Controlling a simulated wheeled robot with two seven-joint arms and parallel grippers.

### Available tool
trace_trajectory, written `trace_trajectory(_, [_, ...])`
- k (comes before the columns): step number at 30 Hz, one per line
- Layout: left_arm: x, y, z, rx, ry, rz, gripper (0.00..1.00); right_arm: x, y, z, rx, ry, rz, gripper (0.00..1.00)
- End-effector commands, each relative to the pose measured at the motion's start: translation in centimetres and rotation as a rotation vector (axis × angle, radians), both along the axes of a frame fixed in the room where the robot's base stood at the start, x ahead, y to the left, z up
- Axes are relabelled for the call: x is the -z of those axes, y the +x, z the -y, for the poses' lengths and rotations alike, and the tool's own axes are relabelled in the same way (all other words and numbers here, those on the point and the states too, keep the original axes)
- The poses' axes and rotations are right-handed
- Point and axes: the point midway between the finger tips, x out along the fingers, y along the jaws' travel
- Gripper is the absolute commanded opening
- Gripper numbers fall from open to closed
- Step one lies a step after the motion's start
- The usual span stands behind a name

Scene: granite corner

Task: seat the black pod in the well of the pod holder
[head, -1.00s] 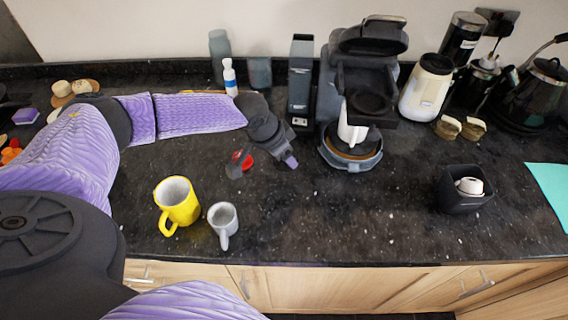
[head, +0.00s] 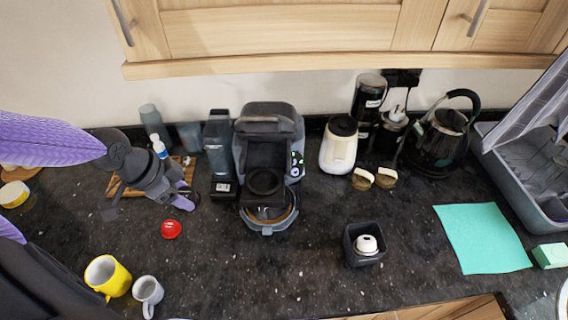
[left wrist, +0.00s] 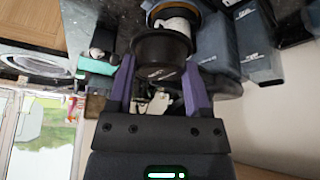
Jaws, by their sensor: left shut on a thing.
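The black pod (left wrist: 160,52) is between the purple fingertips of my left gripper (left wrist: 160,68) in the left wrist view, shut on it. In the head view my left gripper (head: 186,186) is above the counter, left of the coffee machine, and the pod is mostly hidden. The coffee machine (head: 269,112) has its lid up. Its pod holder (head: 265,182) shows a round dark well facing up, to the right of my left gripper and apart from it. My right gripper is not in view.
A tall dark canister (head: 220,150) stands between my left gripper and the machine. A red lid-like thing (head: 172,229) lies on the counter, with yellow (head: 108,276) and grey (head: 148,291) mugs nearer. A square black box (head: 352,256) stands front right. The front middle counter is clear.

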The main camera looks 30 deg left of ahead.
Motion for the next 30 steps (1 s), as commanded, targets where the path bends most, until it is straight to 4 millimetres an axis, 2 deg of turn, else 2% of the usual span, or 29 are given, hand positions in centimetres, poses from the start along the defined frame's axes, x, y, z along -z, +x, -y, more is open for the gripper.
trace_trajectory(3, [1.2, 2.0, 1.6, 0.007, -0.003, 0.002, 0.09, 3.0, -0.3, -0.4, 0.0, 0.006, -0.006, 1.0])
trace_trajectory(6, [1.3, 4.0, 2.9, 0.001, -0.005, 0.004, 0.09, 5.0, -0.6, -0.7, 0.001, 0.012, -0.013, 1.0])
trace_trajectory(9, [0.8, 5.8, 4.2, 0.001, -0.013, 0.009, 0.09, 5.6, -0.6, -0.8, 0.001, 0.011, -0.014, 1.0])
trace_trajectory(15, [-0.2, 10.2, 7.1, -0.001, -0.009, 0.01, 0.08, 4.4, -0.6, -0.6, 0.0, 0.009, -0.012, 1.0])
trace_trajectory(19, [0.0, 13.0, 9.1, -0.002, -0.004, 0.002, 0.08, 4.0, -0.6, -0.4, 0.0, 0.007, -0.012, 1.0])
trace_trajectory(23, [0.3, 14.1, 9.8, -0.002, 0.001, -0.002, 0.08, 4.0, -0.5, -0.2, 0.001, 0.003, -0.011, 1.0])
trace_trajectory(30, [3.9, 14.1, 9.9, -0.002, 0.004, -0.005, 0.08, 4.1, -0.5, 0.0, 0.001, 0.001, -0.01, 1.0])
